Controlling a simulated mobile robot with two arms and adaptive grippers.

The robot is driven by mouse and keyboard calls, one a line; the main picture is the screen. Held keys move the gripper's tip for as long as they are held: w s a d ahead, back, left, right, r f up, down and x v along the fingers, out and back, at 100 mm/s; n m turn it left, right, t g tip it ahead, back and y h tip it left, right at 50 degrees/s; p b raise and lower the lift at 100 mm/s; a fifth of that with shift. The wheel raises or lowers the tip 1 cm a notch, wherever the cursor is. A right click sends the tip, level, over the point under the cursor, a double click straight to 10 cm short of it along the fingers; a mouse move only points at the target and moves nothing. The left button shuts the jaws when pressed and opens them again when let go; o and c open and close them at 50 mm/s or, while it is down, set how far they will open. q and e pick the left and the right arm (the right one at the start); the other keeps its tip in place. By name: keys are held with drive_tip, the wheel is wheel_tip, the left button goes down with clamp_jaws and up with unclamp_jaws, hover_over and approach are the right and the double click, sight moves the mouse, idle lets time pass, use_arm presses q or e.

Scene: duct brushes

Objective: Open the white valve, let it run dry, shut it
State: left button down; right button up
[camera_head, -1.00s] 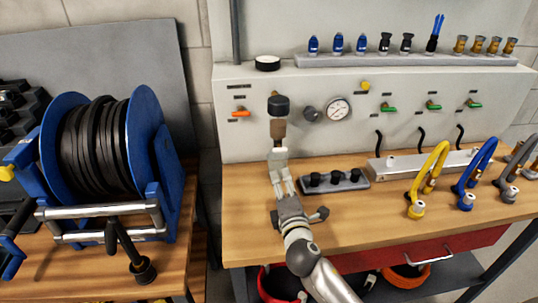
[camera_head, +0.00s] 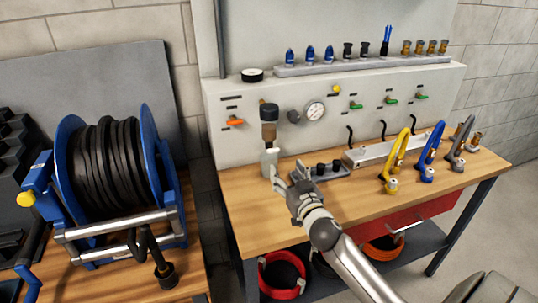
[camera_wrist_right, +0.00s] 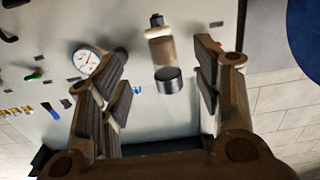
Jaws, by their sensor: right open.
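A filter unit with a black cap and brownish bowl (camera_head: 269,128) hangs on the front of the pale panel. A pale grey-white piece (camera_head: 270,160) shows just under the bowl; I cannot tell whether it is the white valve. My right gripper (camera_head: 287,180) is open and empty, below and slightly right of the bowl, above the bench. In the right wrist view, the bowl (camera_wrist_right: 160,48) appears upside down between the open fingers (camera_wrist_right: 160,92), apart from them. A small dark fitting (camera_wrist_right: 156,20) sits at the bowl's end. My left gripper is out of view.
A gauge (camera_head: 315,111) and an orange-handled valve (camera_head: 235,122) flank the filter. A black-knobbed block (camera_head: 335,172) lies on the wooden bench (camera_head: 350,210) close to my gripper. A blue hose reel (camera_head: 160,165) stands left.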

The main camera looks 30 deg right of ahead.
approach(274, 150)
drive_tip(key=w, duration=0.2)
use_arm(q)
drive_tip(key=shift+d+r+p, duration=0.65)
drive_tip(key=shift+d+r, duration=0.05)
use_arm(e)
drive_tip(key=shift+d+x, duration=0.1)
drive_tip(key=shift+x, duration=1.6)
drive_tip(key=shift+d+x, duration=0.15)
drive_tip(key=shift+x, duration=1.55)
drive_tip(key=shift+f, duration=0.1)
drive_tip(key=c, duration=1)
